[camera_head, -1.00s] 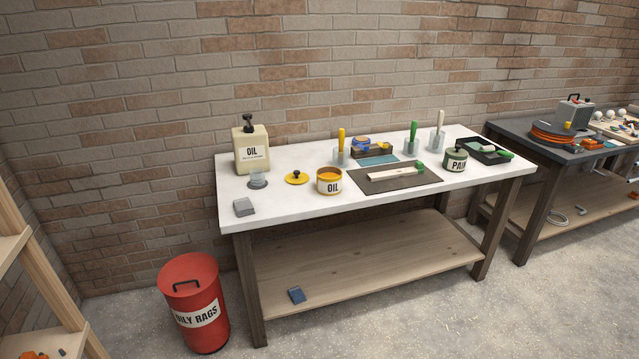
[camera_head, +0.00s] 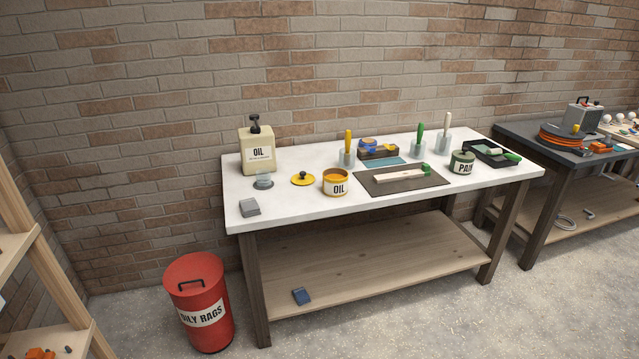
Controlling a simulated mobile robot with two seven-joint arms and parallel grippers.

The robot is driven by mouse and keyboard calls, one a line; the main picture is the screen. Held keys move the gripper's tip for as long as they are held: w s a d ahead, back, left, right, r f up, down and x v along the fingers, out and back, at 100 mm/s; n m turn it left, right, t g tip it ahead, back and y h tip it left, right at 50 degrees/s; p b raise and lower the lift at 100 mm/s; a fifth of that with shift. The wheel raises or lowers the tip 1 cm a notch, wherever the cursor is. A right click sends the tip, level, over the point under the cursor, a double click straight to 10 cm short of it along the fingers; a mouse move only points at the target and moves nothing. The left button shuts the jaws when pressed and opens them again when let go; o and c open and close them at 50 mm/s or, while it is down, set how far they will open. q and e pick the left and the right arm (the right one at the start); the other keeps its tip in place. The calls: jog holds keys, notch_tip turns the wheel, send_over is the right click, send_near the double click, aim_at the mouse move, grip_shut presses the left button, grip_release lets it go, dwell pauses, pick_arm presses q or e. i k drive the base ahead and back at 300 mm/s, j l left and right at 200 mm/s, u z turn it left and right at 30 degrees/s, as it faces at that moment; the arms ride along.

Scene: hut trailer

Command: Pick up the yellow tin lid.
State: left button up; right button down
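The yellow tin lid (camera_head: 303,180) lies flat on the white table top, with a dark knob on its middle. Neither of my grippers shows in the head view.
The white table (camera_head: 300,208) stands against a brick wall. A cream OIL can (camera_head: 257,150) stands behind the lid to the left, and a grey block (camera_head: 250,208) lies at the front left. A red OILY RAGS bin (camera_head: 198,300) stands on the floor. Floor in front is clear.

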aim_at(302, 178)
jog(key=i+j+z, duration=0.2)
jog(key=i, duration=0.3)
jog(key=i+j+z, duration=0.25)
jog(key=i+j, duration=0.2)
